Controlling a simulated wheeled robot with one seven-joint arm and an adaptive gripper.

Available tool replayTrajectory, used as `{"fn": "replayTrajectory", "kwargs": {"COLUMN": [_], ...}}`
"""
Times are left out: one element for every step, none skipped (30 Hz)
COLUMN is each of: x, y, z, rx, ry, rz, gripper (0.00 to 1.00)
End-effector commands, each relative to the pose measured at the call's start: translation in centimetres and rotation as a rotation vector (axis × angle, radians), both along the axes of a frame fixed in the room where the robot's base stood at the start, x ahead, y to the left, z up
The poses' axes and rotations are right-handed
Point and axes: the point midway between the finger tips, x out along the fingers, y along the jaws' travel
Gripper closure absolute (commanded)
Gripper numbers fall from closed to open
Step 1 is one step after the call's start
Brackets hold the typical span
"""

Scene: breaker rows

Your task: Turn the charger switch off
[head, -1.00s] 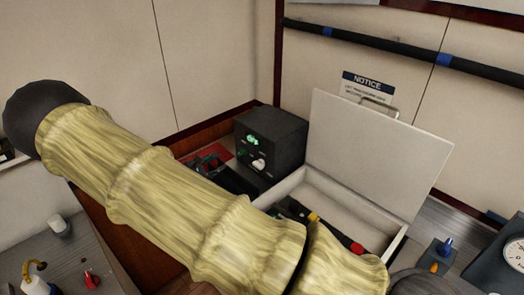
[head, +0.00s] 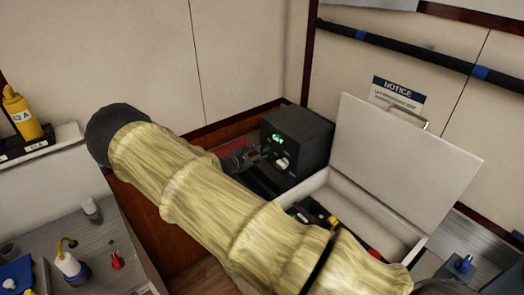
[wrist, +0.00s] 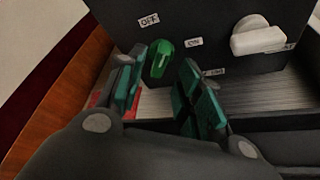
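The charger is a dark box (head: 312,136) at the back of the bench in the head view, with a lit green display (head: 277,140). In the wrist view its front fills the top, with a green switch lever (wrist: 159,59) between an OFF label (wrist: 149,20) and an ON label (wrist: 193,43). My gripper (wrist: 162,64) is open, with one teal-padded finger on each side of the lever in the picture. I cannot tell whether either finger touches it. In the head view my gripper (head: 243,158) is close to the box's front left, and the lever is hard to make out there.
A white knob (wrist: 258,38) sits right of the lever; it also shows in the head view (head: 282,163). An open white box (head: 408,235) with a raised lid (head: 400,170) stands right of the charger, holding tools. A side bench (head: 75,245) with small items is at left.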

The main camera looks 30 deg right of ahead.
Motion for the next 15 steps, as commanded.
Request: {"fn": "replayTrajectory", "kwargs": {"x": [0.1, 0.2, 0.3, 0.4, 0.5, 0.7, 0.8, 0.9, 0.9, 0.9, 1.0, 1.1, 1.1, 1.2, 1.2], "y": [-0.4, -0.6, -0.9, -1.2, -1.6, -2.0, -2.2, -2.4, -2.7, -2.9, -3.0, -3.2, -3.2, -3.3, -3.3], "z": [-0.1, -0.1, -0.2, -0.3, -0.3, -0.5, -0.6, -0.7, -0.8, -0.9, -1.0, -1.0, -1.1, -1.1, -1.1], "rx": [-0.001, 0.000, 0.000, -0.001, 0.000, 0.001, 0.001, 0.001, 0.001, 0.001, 0.001, 0.001, 0.001, 0.001, 0.001], "ry": [0.001, 0.001, 0.001, 0.001, 0.001, 0.000, 0.000, 0.000, 0.000, 0.000, 0.000, 0.000, 0.000, -0.001, -0.001], "rz": [0.001, 0.001, 0.002, 0.001, 0.000, 0.001, 0.001, 0.001, 0.001, 0.000, 0.001, 0.001, 0.001, 0.001, 0.001], "gripper": [0.64, 0.64, 0.64, 0.64, 0.64, 0.64, 0.64, 0.64, 0.64, 0.64, 0.64, 0.64, 0.64, 0.64, 0.64]}}
